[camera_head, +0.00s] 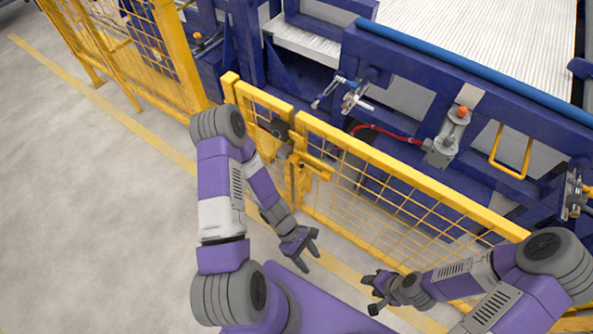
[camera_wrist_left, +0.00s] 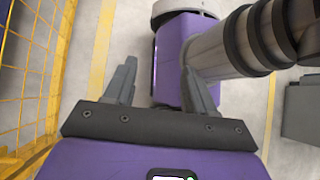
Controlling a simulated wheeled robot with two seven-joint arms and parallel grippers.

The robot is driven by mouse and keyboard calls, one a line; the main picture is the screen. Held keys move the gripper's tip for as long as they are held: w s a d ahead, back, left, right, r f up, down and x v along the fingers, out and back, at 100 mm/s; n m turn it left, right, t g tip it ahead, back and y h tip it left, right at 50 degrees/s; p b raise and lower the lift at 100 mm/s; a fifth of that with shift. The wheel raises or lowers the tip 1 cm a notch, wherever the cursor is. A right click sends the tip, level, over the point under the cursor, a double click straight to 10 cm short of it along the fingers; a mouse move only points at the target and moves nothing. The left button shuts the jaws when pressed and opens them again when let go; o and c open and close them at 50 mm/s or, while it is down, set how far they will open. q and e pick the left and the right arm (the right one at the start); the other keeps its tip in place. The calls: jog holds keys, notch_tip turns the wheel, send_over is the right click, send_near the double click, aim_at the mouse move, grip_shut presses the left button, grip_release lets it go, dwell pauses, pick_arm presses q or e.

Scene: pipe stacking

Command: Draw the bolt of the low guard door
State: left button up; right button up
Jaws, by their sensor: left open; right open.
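The low guard door (camera_head: 264,100) is a yellow mesh panel in the yellow fence, at upper middle in the head view. A dark latch box (camera_head: 279,128) and a yellow bolt assembly (camera_head: 314,164) sit where the door meets the longer fence panel. My left gripper (camera_head: 314,246) is open and empty, low in front of the fence and apart from the bolt. Its two fingers (camera_wrist_left: 162,85) show spread in the left wrist view. My right gripper (camera_head: 371,293) is open and empty at lower middle, also apart from the fence. My left arm hides part of the door.
The long yellow mesh panel (camera_head: 410,185) runs to the right in front of a blue machine frame (camera_head: 400,60). A red hose (camera_head: 385,130) and a grey cylinder (camera_head: 446,140) are behind it. Taller yellow fencing (camera_head: 165,60) stands at left. The grey floor (camera_head: 90,200) at left is clear.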

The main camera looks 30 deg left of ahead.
pick_arm(q)
jog(key=w+a+r+n+t+h, duration=0.1)
jog(key=w+a+n+t+h, duration=0.15)
jog(key=w+n+t, duration=0.4)
jog(key=n+t+y+b, duration=0.1)
jog(key=n+t+y, duration=0.7)
jog(key=n, duration=1)
send_near(296, 172)
notch_tip(296, 172, down, 2)
jog(key=w+t+h, duration=0.2)
jog(key=w, duration=0.1)
jog(key=shift+g, duration=0.25)
jog(key=b+x, duration=0.1)
jog(key=x, duration=0.2)
jog(key=b+x, duration=0.1)
jog(key=x, duration=0.2)
jog(key=shift+s+f, duration=0.1)
jog(key=shift+f, duration=0.1)
jog(key=shift+x, duration=0.75)
jog(key=shift+r, duration=0.1)
grip_shut()
